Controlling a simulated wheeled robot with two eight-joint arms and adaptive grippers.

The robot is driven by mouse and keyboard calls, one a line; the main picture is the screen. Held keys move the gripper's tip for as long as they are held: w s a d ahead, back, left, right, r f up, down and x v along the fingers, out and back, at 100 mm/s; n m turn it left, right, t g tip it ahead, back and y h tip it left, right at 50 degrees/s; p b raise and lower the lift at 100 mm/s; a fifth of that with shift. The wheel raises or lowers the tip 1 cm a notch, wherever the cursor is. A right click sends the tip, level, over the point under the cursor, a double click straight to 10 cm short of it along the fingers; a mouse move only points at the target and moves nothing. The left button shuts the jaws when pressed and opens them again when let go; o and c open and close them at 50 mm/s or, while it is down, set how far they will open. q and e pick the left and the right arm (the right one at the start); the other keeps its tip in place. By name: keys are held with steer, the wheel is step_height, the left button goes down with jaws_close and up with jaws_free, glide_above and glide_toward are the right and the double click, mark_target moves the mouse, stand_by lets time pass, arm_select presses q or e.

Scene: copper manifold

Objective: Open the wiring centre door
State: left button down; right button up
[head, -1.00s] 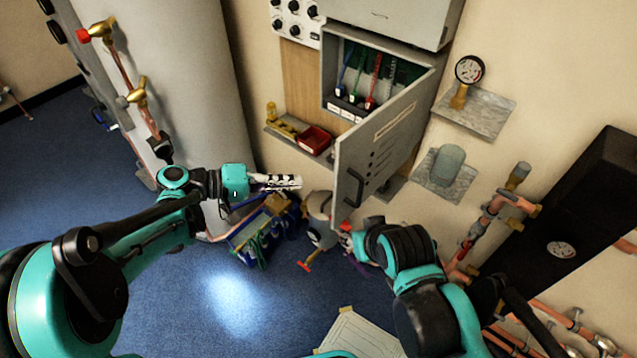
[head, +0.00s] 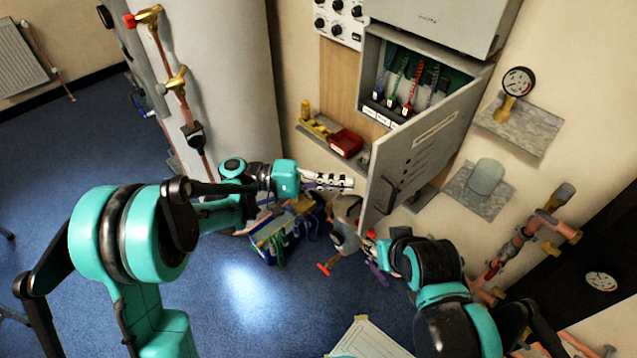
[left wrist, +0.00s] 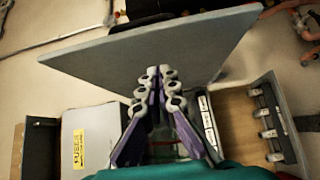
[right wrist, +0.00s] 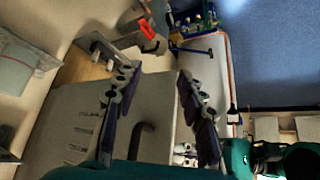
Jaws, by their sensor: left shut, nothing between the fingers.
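The wiring centre door (head: 430,140) is a grey panel with a dark handle (head: 388,196). It stands swung out from its grey box (head: 372,60), and coloured wires show inside. My left gripper (head: 340,183) is shut and empty, left of the door's free edge. In the left wrist view its closed fingers (left wrist: 160,80) overlap the door panel (left wrist: 130,50); I cannot tell if they touch. My right gripper (right wrist: 157,78) is open, its fingers apart over the door face with the handle (right wrist: 148,138) between them in the picture. In the head view its fingers are mostly hidden.
A blue tool bag (head: 285,235) stands on the floor beneath my left gripper. Gauge and cylinder shelves (head: 520,125) and copper pipes (head: 530,230) are right of the door. Blue floor is clear at lower left.

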arm_select(q)
steer(key=shift+s+d+b, duration=0.15)
steer(key=shift+s+d, duration=0.3)
steer(key=shift+s, duration=0.35)
steer(key=shift+s+d+b, duration=0.15)
steer(key=shift+s+d, duration=0.3)
steer(key=shift+s, duration=0.3)
